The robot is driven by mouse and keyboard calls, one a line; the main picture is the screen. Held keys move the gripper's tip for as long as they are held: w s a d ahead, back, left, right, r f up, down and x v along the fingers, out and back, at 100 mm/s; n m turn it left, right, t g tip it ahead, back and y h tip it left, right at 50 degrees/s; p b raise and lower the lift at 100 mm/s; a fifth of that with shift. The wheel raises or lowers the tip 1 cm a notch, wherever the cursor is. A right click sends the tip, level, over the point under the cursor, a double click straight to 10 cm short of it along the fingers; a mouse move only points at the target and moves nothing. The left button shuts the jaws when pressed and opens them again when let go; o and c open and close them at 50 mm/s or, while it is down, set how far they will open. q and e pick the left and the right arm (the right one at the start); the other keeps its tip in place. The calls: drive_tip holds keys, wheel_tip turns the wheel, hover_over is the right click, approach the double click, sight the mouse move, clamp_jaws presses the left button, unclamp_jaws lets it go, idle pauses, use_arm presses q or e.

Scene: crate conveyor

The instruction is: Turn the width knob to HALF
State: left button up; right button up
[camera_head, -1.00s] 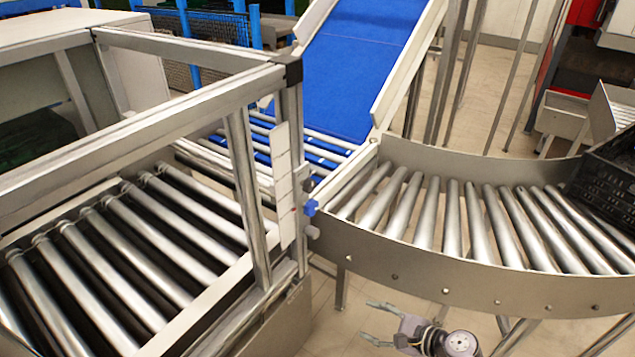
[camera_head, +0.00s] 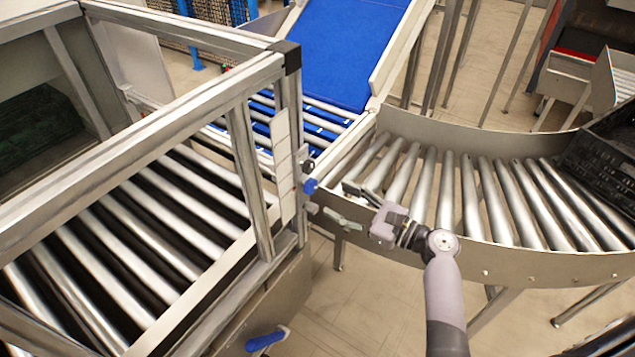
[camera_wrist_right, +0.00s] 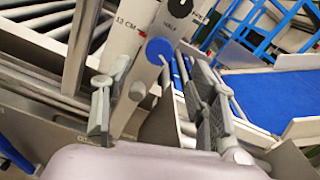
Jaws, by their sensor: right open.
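A blue knob (camera_head: 310,186) sticks out from the post at the end of the metal frame, beside a white label strip (camera_head: 284,170). In the right wrist view the blue knob (camera_wrist_right: 159,50) shows between my fingers, beyond their tips. The label plate there (camera_wrist_right: 150,14) reads "13 CM" and "HALF", with a small red mark near the knob. I cannot tell exactly where the knob points. My right gripper (camera_head: 340,200) is open and empty, just right of the knob, fingers towards it; its fingers also show in the wrist view (camera_wrist_right: 160,85). My left gripper is out of view.
A curved roller conveyor (camera_head: 470,245) runs close to my right gripper, with a black crate (camera_head: 605,150) at its far right. A blue belt (camera_head: 350,50) slopes up at the back. A blue handle (camera_head: 266,339) sits low on the frame. Floor below the gripper is free.

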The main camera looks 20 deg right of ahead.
sight(313, 188)
drive_tip(key=p+x, duration=0.1)
drive_tip(key=x, duration=0.4)
drive_tip(key=shift+w+a+r, duration=0.1)
drive_tip(key=shift+w+a, duration=0.15)
drive_tip(key=shift+w, duration=0.05)
drive_tip(key=shift+w+a, duration=0.35)
drive_tip(key=shift+w, duration=0.1)
drive_tip(key=shift+c, duration=0.5)
drive_tip(key=c, duration=1.1)
